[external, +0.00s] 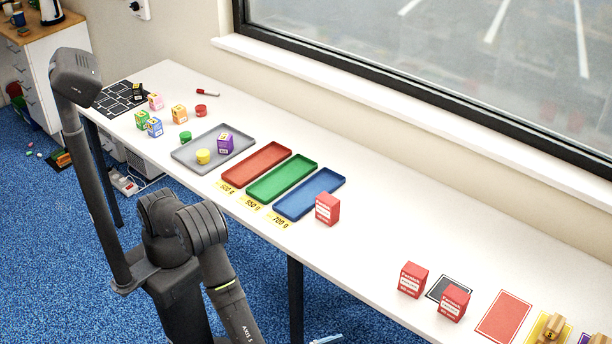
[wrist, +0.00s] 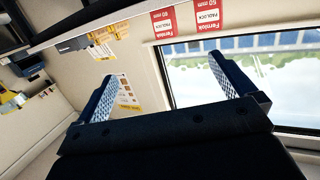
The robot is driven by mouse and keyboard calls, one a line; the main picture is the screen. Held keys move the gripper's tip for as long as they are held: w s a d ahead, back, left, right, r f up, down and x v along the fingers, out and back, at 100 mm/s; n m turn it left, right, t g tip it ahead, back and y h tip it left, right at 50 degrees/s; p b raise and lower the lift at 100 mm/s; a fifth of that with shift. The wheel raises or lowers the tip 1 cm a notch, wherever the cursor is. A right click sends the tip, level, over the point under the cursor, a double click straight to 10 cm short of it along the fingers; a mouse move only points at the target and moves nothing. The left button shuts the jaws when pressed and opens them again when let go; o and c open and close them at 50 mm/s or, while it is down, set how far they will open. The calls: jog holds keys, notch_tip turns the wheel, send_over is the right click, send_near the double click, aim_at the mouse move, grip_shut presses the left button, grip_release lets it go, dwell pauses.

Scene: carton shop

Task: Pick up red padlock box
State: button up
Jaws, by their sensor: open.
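Three red padlock boxes with white labels stand on the white table in the external view. One (external: 327,208) is beside the blue tray; one (external: 413,280) is left of a black mat (external: 449,291); one (external: 454,302) is at that mat's front edge. The external view does not show my gripper.
Red (external: 256,164), green (external: 282,179) and blue (external: 309,194) trays lie mid-table. A grey tray (external: 190,155) holds small items. A red mat (external: 503,318) and brass-coloured objects (external: 552,326) are at right. The window wall (external: 400,95) runs behind; table between boxes is clear.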

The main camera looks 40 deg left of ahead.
jog(key=c, duration=0.7)
jog(key=shift+o, duration=0.2)
